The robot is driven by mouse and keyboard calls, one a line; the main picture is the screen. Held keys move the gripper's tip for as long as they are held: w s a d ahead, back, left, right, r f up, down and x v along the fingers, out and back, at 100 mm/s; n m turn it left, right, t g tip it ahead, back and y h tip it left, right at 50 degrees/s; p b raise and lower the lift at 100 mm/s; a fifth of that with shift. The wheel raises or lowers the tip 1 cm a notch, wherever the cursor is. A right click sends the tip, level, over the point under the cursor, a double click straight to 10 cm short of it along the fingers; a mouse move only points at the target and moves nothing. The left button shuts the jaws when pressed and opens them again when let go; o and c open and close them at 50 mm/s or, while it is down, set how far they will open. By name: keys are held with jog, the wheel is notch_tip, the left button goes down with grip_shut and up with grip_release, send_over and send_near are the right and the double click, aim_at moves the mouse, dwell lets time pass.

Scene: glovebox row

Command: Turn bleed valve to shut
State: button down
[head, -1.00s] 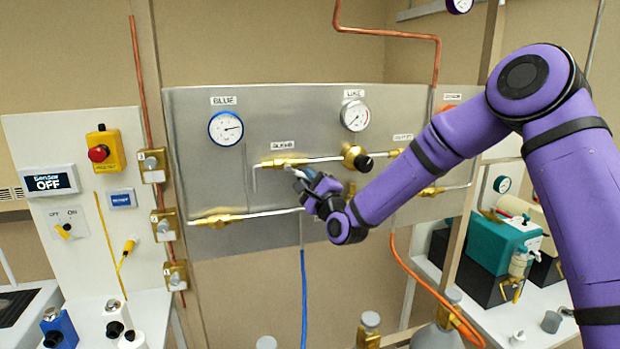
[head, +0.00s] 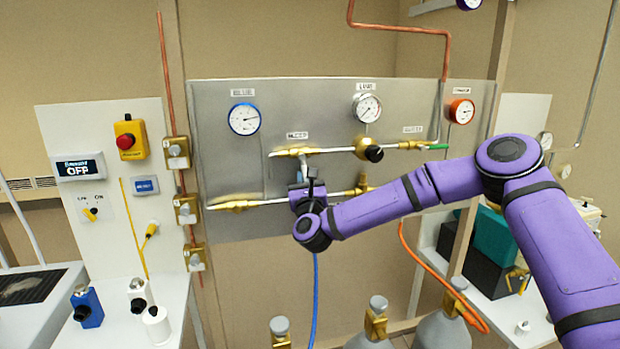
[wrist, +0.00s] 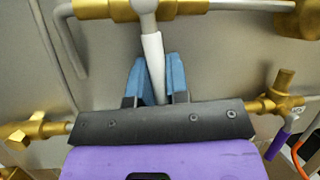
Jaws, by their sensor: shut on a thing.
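The bleed valve (head: 298,152) is a brass body on the upper pipe of the grey panel, below the label BLEED. My gripper (head: 309,178) is just below it, fingers pointing up. In the wrist view, the valve's white-sleeved lever (wrist: 153,50) hangs down from the brass body (wrist: 112,9), roughly across the pipe and slightly tilted. My gripper's blue fingers (wrist: 157,72) are shut on the lever, one on each side. The lever's lower tip is hidden behind the gripper's dark body. In the head view my gripper hides most of the lever.
A brass regulator with a black knob (head: 373,153) and the line gauge (head: 367,107) are right of the valve. A blue-rimmed gauge (head: 244,118) is upper left. The lower pipe (head: 268,202) runs behind my gripper. A blue hose (head: 315,290) hangs below.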

jog(key=shift+s+a+f+m+h, duration=0.1)
jog(key=shift+a+m+h, duration=0.2)
jog(key=shift+m, duration=0.35)
jog(key=shift+a+m+h, duration=0.15)
jog(key=shift+m+h, duration=0.15)
jog(key=shift+m, duration=0.35)
jog(key=c, duration=1.1)
grip_release()
jog(key=a+v, duration=0.1)
jog(key=v, duration=0.9)
jog(key=shift+s+d, duration=0.45)
jog(key=shift+s, duration=0.05)
